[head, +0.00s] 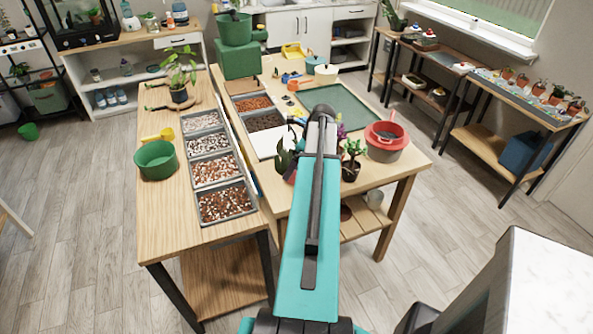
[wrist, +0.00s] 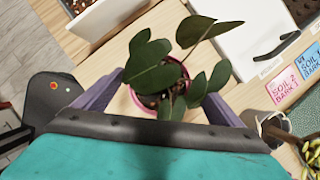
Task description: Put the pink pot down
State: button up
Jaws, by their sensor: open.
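The pink pot (wrist: 138,101) holds a plant with broad dark green leaves (wrist: 153,78). In the wrist view it is between the two purple fingers of my gripper (wrist: 172,72), which are spread apart with a gap on each side. The pot appears to stand on the light wooden table top. In the head view my arm hides most of it; its leaves (head: 284,160) show just left of the arm. My gripper is hidden behind the arm in that view.
Filled trays (head: 224,203) and a green pot (head: 156,160) are on the left bench.

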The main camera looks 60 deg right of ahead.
jog(key=c, duration=1.5)
jog(key=shift+r, duration=0.1)
jog(key=shift+r+b, duration=0.75)
jog(key=shift+r, duration=0.65)
jog(key=s+b, duration=0.1)
jog(key=s, duration=0.4)
jog(key=s+r+b, duration=0.1)
jog(key=s, duration=0.4)
jog(key=s+r+b, duration=0.1)
jog(key=s+b, duration=0.1)
jog(key=s, duration=0.4)
